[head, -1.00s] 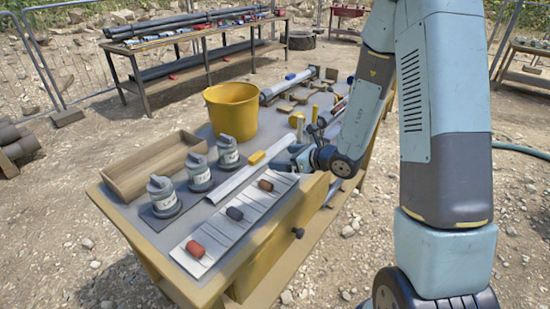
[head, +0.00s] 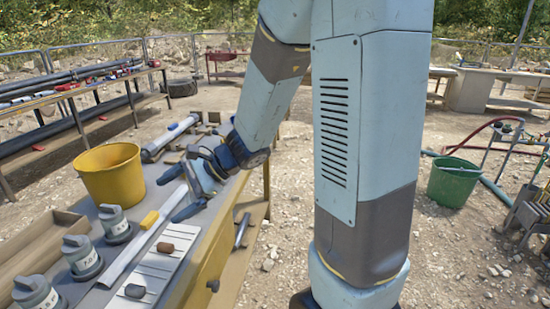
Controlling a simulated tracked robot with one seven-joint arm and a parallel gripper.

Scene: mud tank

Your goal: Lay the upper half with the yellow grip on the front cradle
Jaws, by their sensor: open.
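The upper half with the yellow grip is a long pale half-pipe (head: 123,258) lying on the bench; its yellow grip (head: 150,220) stands up on its top. My gripper (head: 179,194) is open at the far end of this half, with its blue fingers spread low over the bench. I cannot tell whether they touch the half. Brown wooden blocks (head: 173,157), possibly parts of the cradles, lie beyond the gripper. My arm hides part of that area, and I cannot make out the front cradle for sure. A second pale pipe piece with a blue grip (head: 172,126) lies at the back.
A yellow bucket (head: 110,175) stands left of the gripper. Grey lidded jars (head: 82,257) and a wooden tray (head: 35,240) are at the near left. A marked white board (head: 150,275) with small brown and dark pieces lies in front. A green bucket (head: 453,182) stands on the ground at right.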

